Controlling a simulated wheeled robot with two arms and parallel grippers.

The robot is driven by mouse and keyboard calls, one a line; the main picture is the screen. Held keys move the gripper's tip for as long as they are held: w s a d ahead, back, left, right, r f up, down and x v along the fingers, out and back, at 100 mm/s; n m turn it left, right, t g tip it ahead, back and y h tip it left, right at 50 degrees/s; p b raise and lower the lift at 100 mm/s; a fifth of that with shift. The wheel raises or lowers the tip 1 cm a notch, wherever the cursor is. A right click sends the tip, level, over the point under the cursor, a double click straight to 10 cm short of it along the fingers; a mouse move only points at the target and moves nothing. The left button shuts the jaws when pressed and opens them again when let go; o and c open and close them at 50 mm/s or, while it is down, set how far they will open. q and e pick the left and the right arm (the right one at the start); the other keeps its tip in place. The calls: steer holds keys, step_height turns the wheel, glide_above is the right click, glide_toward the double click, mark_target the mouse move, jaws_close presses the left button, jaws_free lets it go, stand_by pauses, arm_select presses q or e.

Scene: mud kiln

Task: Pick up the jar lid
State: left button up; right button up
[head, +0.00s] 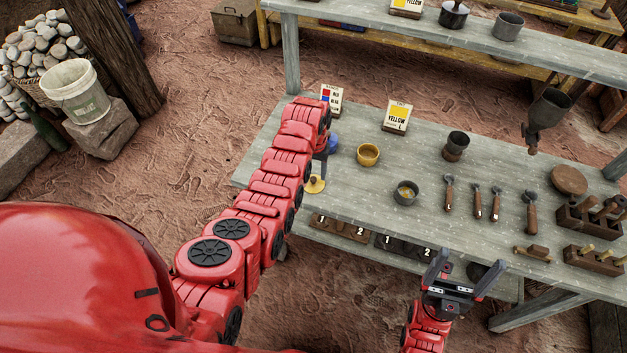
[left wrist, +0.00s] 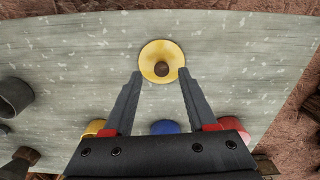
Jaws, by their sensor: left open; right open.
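The jar lid (head: 315,184), a yellow disc, lies near the left front edge of the grey table. The left wrist view shows the lid (left wrist: 150,52) from above, with a dark brown knob in its middle. My left gripper (left wrist: 161,72) is open, its fingertips on either side of the lid's near part in that picture; nothing is held. I cannot tell its height above the lid. In the head view my left arm largely hides this gripper. My right gripper (head: 468,262) is open and empty at the table's front edge.
A blue object (head: 332,144) stands partly hidden behind my left arm. A yellow cup (head: 368,155), a grey cup (head: 405,193) and a dark cup (head: 456,146) stand further right. Several handled tools (head: 476,203) lie beyond. Label cards (head: 397,116) stand at the back.

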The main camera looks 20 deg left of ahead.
mark_target(313, 178)
arm_select(q)
steer(key=shift+a+f+p, duration=0.15)
steer(key=shift+f+p, duration=0.2)
steer(key=shift+f, duration=1.2)
jaws_close()
